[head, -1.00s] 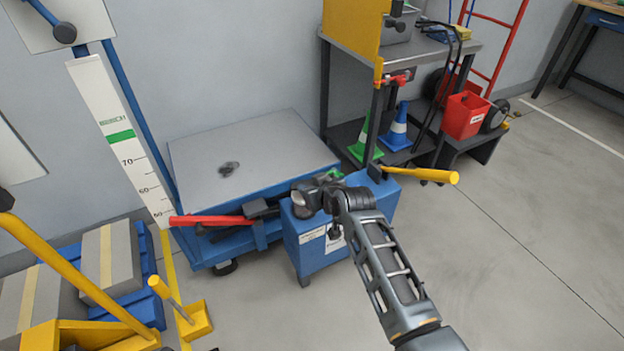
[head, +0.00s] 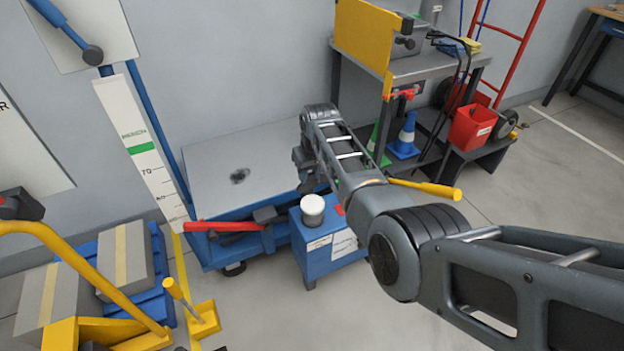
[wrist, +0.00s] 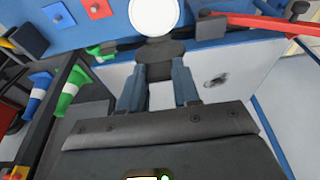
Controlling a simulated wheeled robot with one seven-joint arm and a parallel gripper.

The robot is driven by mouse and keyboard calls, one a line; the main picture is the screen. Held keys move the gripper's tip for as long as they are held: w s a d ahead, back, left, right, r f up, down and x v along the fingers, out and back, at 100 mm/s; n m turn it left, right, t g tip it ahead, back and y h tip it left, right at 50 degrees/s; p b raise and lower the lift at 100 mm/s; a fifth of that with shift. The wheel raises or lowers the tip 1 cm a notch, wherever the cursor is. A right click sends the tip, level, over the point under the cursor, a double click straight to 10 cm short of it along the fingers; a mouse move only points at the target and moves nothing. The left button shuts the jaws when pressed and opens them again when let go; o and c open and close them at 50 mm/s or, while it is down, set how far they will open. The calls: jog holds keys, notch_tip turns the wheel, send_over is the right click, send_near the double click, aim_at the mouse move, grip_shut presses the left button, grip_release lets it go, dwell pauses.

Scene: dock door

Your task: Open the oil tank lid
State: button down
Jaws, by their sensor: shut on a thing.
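The oil tank (head: 305,256) is a blue box with white labels in the head view. A white round opening or neck (head: 312,205) stands uncovered on its top; it also shows at the top of the wrist view (wrist: 153,17). My gripper (wrist: 159,80) has its two blue-grey fingers shut on a dark piece, which looks like the tank lid (wrist: 160,52). The lid is apart from the white neck in the head view. My gripper's fingers and the lid are mostly hidden behind my arm there.
A grey-topped blue platform (head: 225,175) with a dark stain stands behind the tank. A red-handled lever (head: 220,226) lies along its front. A cart with a yellow panel (head: 362,38) and a blue cone (head: 405,138) stands right. Bare floor (head: 510,210) lies to the right.

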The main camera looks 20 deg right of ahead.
jog(key=shift+w+d+r+b, duration=0.15)
jog(key=shift+w+b, duration=0.25)
jog(key=shift+w, duration=0.75)
jog(key=shift+w+r, duration=0.1)
jog(key=c, duration=0.8)
grip_release()
jog(key=shift+p+v, duration=1.15)
jog(key=shift+v, duration=2.65)
jog(key=shift+s, duration=0.2)
